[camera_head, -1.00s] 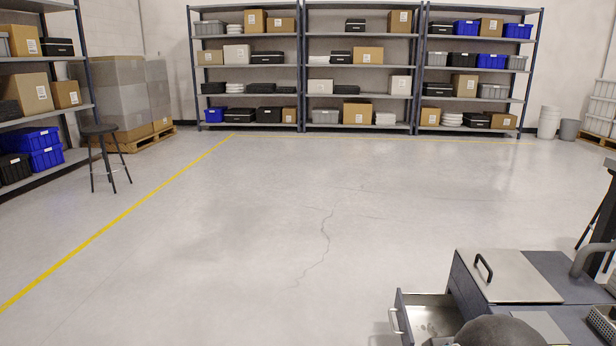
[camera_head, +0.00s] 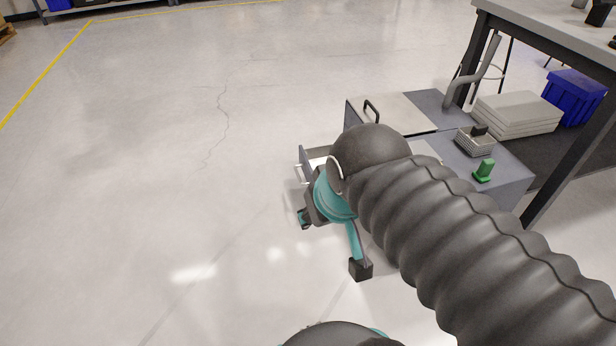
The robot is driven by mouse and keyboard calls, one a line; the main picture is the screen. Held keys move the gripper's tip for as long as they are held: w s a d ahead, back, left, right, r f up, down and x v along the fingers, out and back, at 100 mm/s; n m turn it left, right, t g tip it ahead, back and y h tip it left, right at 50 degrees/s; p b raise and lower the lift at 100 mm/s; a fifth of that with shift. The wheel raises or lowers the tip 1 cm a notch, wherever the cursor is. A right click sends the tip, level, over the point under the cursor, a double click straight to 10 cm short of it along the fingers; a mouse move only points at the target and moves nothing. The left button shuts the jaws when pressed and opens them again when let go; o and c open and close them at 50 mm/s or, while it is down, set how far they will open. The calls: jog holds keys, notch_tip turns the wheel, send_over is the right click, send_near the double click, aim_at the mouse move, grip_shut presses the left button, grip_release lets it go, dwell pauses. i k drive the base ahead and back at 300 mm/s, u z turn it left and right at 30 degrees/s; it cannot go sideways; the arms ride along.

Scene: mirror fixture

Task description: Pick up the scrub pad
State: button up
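My gripper (camera_head: 332,246), teal and black, hangs in front of the cart's open drawer (camera_head: 316,160). Its two fingers are spread wide apart and nothing shows between them. My dark ribbed arm covers part of the cart and most of the drawer's inside. A small green item (camera_head: 484,171) with an upright grip stands on the cart top, right of my arm and apart from my gripper. I cannot tell for sure whether it is the scrub pad, and no other pad shows.
The grey cart (camera_head: 508,186) carries a lidded steel panel (camera_head: 393,115), a curved faucet pipe (camera_head: 473,78) and a small wire basket (camera_head: 475,141) with a dark item. A workbench (camera_head: 560,22), stacked pale slabs (camera_head: 517,116) and a blue bin (camera_head: 574,96) stand right. The floor left is clear.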

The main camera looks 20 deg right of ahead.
aim_at(486, 166)
jog(key=z, duration=1.5)
jog(key=k, duration=0.5)
jog(key=z, duration=0.55)
jog(key=i, duration=0.3)
jog(key=u, duration=0.2)
